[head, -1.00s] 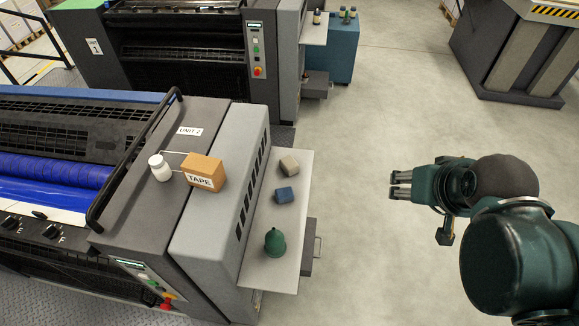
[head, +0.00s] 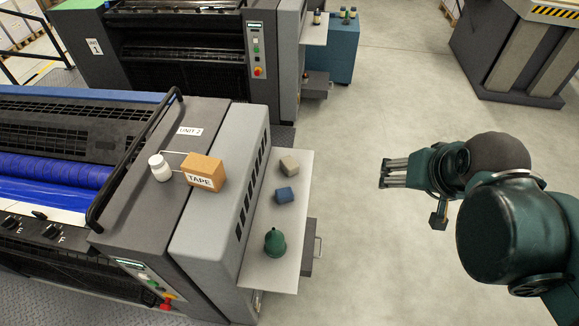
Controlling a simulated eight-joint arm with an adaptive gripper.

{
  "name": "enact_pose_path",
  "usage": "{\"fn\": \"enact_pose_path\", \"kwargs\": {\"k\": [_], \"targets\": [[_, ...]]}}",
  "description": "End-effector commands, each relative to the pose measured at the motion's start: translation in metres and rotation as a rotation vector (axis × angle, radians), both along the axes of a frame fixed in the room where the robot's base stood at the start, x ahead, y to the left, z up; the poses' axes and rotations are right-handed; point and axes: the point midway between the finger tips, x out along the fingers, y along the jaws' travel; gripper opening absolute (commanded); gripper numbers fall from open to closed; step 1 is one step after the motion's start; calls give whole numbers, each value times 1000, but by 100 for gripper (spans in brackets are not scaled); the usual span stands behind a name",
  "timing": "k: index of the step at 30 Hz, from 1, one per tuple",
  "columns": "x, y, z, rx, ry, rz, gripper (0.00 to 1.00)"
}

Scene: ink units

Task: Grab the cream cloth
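The cream cloth (head: 289,163) looks like a small folded beige block. It lies near the far end of the light grey side shelf (head: 262,262) of the nearer machine. A similar blue cloth (head: 284,195) lies just nearer than it, apart from it. My gripper (head: 383,174) is to the right of the shelf, over open floor, with its fingers pointing left. It is well apart from the cream cloth and touches nothing.
A dark green rounded container (head: 275,241) with a narrow tip stands on the shelf's near part. A tape box (head: 204,171) and a white bottle (head: 159,167) stand on the machine top to the left. The floor between shelf and arm is clear.

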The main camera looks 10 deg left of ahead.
Motion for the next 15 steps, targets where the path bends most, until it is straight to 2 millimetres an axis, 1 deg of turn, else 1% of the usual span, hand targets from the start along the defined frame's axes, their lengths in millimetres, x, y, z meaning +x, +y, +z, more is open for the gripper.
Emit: {"fn": "enact_pose_path", "kwargs": {"k": [1, 7, 15], "targets": [[6, 3, 2, 8, 8, -6, 63], [30, 16, 4, 49, 47, -48, 63], [62, 35, 3, 99, 105, -108, 63]]}}
